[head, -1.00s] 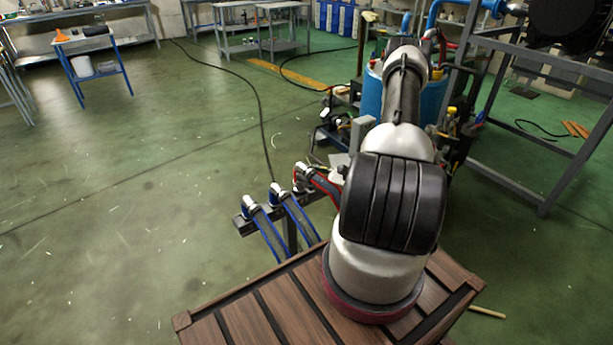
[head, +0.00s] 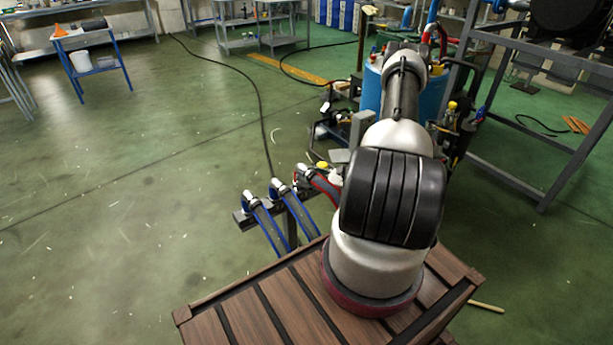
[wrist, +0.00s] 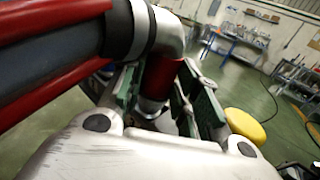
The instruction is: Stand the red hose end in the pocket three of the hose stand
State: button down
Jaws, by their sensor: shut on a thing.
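The red hose end (head: 306,171) is a metal elbow on a dark, red-striped hose. In the head view it is at the right end of the hose stand (head: 243,218), beside two blue hose ends (head: 252,200) (head: 279,188). In the wrist view my gripper (wrist: 162,88) is shut on the red collar (wrist: 160,78) below the elbow (wrist: 158,32), one green-padded finger on each side. The collar is roughly upright and the hose runs off left. The pocket under it is hidden, so I cannot tell how deep it sits.
A yellow round thing (wrist: 245,126) is close to the right of my fingers; it also shows in the head view (head: 322,165). A blue drum (head: 371,90) and a grey metal frame (head: 485,150) stand beyond my arm. The floor left of the stand is open.

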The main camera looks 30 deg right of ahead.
jog(key=shift+f, duration=0.75)
jog(key=c, duration=1)
grip_release()
jog(key=v, duration=1.2)
jog(key=shift+a, duration=0.1)
jog(key=shift+f, duration=0.15)
